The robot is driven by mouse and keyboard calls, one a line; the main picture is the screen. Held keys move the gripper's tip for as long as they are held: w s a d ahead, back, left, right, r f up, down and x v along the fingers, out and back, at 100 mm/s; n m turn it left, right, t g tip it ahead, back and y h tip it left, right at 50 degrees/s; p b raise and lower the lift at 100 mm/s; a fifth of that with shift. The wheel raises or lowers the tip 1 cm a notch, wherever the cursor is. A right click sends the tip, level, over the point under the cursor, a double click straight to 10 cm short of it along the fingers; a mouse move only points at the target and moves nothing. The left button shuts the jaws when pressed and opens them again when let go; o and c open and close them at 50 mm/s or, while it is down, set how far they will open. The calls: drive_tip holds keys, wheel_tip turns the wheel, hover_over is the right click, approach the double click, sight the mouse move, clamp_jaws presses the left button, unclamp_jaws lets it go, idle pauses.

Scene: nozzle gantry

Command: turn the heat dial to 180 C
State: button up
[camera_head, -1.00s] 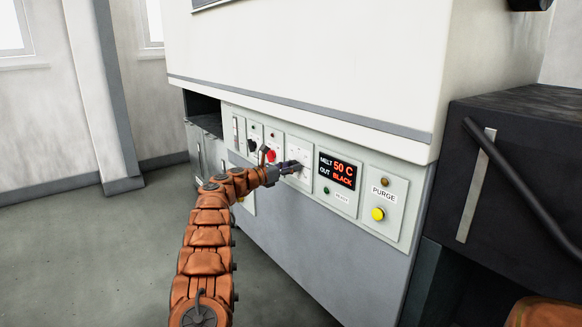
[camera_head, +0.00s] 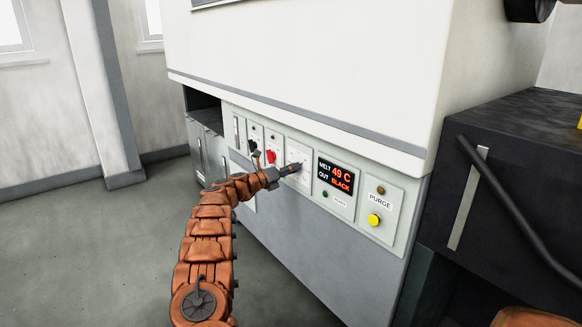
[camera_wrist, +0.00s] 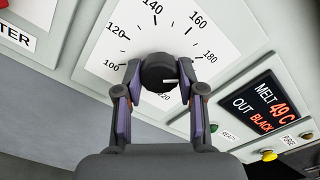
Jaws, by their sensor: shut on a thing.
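The heat dial is a dark round knob (camera_wrist: 160,70) on a white scale plate (camera_wrist: 140,38) marked from 100 round past 180. Its white pointer line points right in the wrist view, a little below the 180 mark, towards my right finger. That finger hides the scale there, so the exact reading is unclear. My gripper (camera_wrist: 160,78) is shut on the knob, with one finger on each side. In the head view my gripper (camera_head: 290,169) reaches the panel left of the display (camera_head: 336,175), which reads MELT 49 C, OUT BLACK.
Right of the display is a yellow PURGE button (camera_head: 374,220). A red control (camera_head: 271,157) and a black control (camera_head: 253,147) sit close left of my gripper. A dark cabinet (camera_head: 510,170) with a bar stands at the right. Open floor lies left.

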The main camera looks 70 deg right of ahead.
drive_tip(key=shift+n, duration=0.3)
drive_tip(key=o, duration=1.1)
drive_tip(key=shift+o, duration=0.2)
drive_tip(key=shift+a, duration=0.1)
drive_tip(key=v, duration=1.2)
